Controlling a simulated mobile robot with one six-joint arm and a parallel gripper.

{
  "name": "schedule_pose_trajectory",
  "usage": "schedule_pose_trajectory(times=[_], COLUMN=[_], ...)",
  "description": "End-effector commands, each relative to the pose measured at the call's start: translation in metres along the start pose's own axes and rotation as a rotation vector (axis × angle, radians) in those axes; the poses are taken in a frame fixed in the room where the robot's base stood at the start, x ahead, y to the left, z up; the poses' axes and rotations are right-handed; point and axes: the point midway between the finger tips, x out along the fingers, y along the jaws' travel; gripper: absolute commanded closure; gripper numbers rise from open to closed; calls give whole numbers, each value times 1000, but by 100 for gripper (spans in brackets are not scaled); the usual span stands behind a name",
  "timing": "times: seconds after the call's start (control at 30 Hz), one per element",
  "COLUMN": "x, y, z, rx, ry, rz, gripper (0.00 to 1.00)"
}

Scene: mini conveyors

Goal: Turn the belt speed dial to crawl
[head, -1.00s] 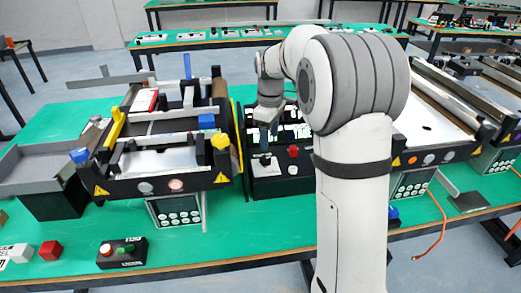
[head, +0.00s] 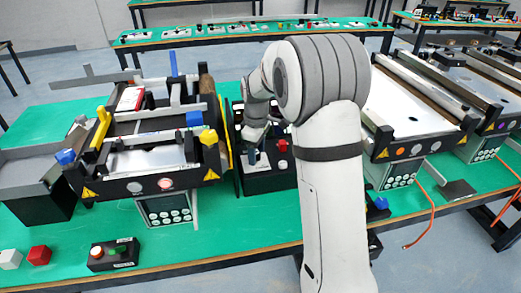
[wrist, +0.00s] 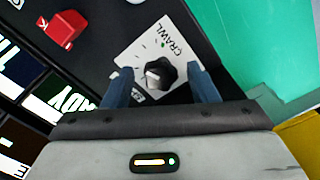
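The speed dial is a black knob (wrist: 162,73) with a pale pointer mark, on a white plate (wrist: 140,46) in the wrist view. The word CRAWL is printed near the plate's right edge, with a small green mark beside it. My gripper (wrist: 161,88) is open, its two blue fingers standing left and right of the knob. Contact with the knob cannot be made out. In the head view my gripper (head: 256,152) is low over the black control box (head: 268,183), partly hiding the dial.
A red switch (wrist: 61,30) sits on the same box, left of the dial; it also shows in the head view (head: 283,164). A conveyor (head: 150,160) stands close on the left. A button box (head: 113,254) lies at the front.

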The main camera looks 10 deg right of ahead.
Motion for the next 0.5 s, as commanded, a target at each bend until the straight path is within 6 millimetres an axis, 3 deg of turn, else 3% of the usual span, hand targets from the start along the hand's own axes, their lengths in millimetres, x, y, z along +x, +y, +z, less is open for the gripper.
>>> schedule_pose_trajectory(times=[0.5], x=[0], y=[0], z=[-1], rx=[-1], ry=[0], rz=[1], gripper=[90])
